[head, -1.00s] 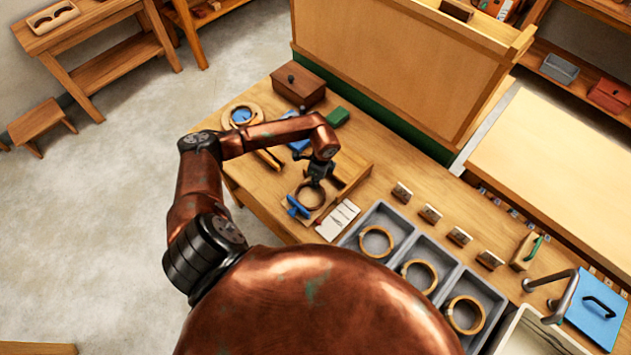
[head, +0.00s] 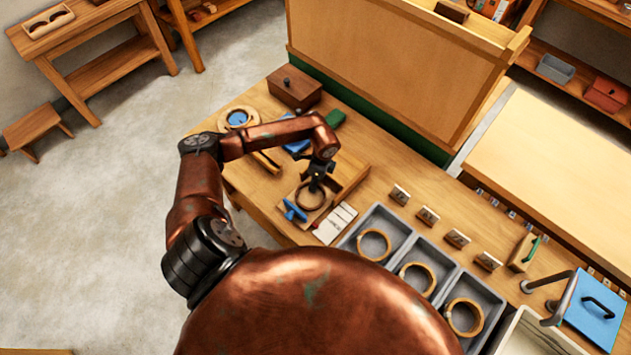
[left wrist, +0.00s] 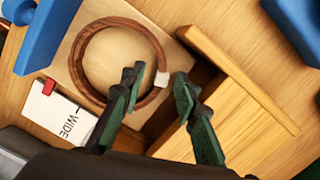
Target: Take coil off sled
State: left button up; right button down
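The coil, a dark brown ring (head: 299,203) with a whitish band (left wrist: 162,79), lies on a pale wooden board (left wrist: 88,28) that appears to be the sled. A blue piece (head: 294,211) is at the board's near left side. My left gripper (head: 317,184) is over the coil. In the left wrist view its dark green fingers (left wrist: 159,82) are apart, one over the ring's inside and one outside, with the banded rim between them in the picture. Whether they touch the ring I cannot tell. My right gripper is not in view.
A white card (left wrist: 60,112) reading "WIDE" lies beside the board. A wooden block with a raised strip (left wrist: 238,80) is on its other side. A grey three-compartment tray (head: 393,265) holds lighter rings. A brown box (head: 294,88) and a tall panel (head: 390,60) stand behind.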

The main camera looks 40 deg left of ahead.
pick_arm(q)
jog(key=shift+w+r, duration=0.1)
jog(key=shift+r, duration=0.25)
notch_tip(320, 180, up, 11)
jog(key=d, duration=0.1)
jog(key=shift+w+d, duration=0.15)
jog(key=shift+d, duration=0.05)
dwell(0.5)
